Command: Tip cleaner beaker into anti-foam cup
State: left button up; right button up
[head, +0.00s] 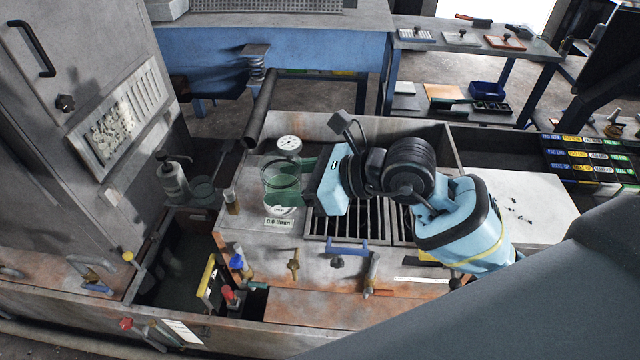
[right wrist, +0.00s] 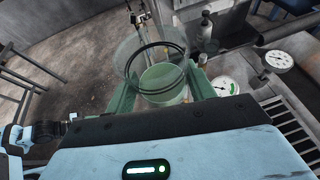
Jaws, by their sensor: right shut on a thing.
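A clear glass beaker with green-tinted contents (head: 282,188) stands about upright over the machine deck, left of the grate. My right gripper (head: 293,182) reaches it from the right and is shut on it. In the right wrist view the beaker (right wrist: 158,80) sits between the green fingers of the gripper (right wrist: 160,94). I cannot tell whether its base touches the deck. A small greenish cup (head: 203,190) stands on the left beside a pump bottle (head: 173,181), apart from the beaker. I cannot read a label on either vessel. My left gripper is not in view.
A round gauge (head: 289,144) is just behind the beaker, and a flow label plate (head: 279,222) lies in front. Valves and a blue handle (head: 347,246) line the front. A dark open pit (head: 175,270) lies below the cup. A grey cabinet (head: 85,90) stands left.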

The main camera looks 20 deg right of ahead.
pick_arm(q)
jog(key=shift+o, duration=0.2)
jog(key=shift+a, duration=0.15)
pick_arm(e)
jog(key=w+a+r+n+g+y, duration=0.1)
jog(key=a+r+n+g, duration=0.1)
jog(key=a, duration=0.4)
jog(key=shift+w+a+r+n+g+y, duration=0.2)
jog(key=shift+a+r+n+g+y, duration=0.1)
jog(key=shift+n+g, duration=0.1)
